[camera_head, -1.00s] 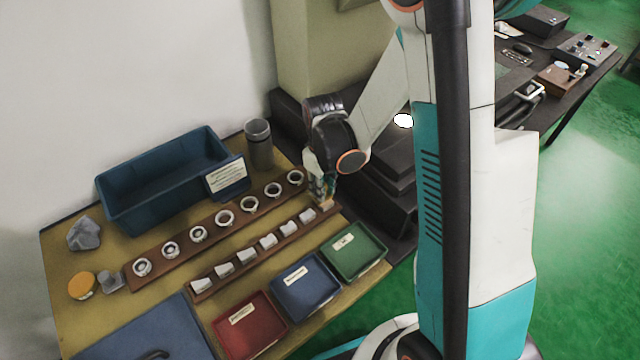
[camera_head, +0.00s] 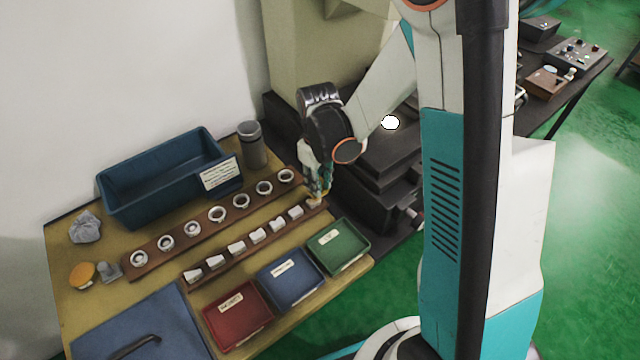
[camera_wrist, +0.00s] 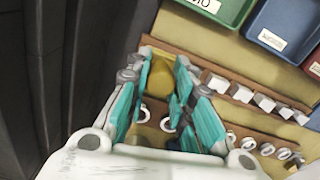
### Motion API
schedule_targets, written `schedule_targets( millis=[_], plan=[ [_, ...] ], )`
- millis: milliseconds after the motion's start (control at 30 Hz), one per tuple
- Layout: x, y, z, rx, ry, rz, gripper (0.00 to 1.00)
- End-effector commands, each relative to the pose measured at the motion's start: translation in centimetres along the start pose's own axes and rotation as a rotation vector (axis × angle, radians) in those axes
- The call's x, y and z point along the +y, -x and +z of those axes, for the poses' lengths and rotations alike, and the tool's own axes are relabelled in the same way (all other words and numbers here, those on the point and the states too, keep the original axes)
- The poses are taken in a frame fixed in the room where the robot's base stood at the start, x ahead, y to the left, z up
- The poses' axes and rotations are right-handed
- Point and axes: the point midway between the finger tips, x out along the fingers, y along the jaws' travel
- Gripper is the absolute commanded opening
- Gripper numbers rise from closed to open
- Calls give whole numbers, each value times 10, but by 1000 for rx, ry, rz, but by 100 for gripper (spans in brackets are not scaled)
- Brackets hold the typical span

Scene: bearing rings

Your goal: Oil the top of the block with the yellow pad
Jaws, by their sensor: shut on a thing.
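My gripper (camera_head: 317,192) is low over the far right end of the brown block rail (camera_head: 205,277). In the wrist view its teal fingers (camera_wrist: 162,95) are closed on a yellow, rounded thing, which looks like the yellow pad (camera_wrist: 160,75). In the head view only a small pale yellowish patch shows at the fingertips. Several white blocks (camera_head: 257,237) stand in a row along the rail, also seen in the wrist view (camera_wrist: 240,93). The spot right under the pad is hidden, so I cannot tell whether it touches a block.
A second rail with metal rings (camera_head: 217,214) runs behind the blocks. Red (camera_head: 238,318), blue (camera_head: 290,279) and green (camera_head: 338,247) trays stand in front. A blue bin (camera_head: 150,207) and a grey cylinder (camera_head: 252,147) stand behind. An orange-yellow disc (camera_head: 82,275) is at the left.

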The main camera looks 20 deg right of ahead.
Motion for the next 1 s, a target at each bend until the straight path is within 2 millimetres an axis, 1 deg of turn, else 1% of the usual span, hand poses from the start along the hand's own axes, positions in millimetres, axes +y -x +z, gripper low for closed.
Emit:
schedule_targets(
  millis=[33, 100, 300, 1000],
  plan=[
    [0, 8, -1, 0, 0, 0, 0],
    [0, 14, -2, 0, -1, 0, 0],
    [-1, 27, -6, 0, -2, 0, 0],
    [-1, 28, -6, 0, -2, 0, 0]
  ],
)
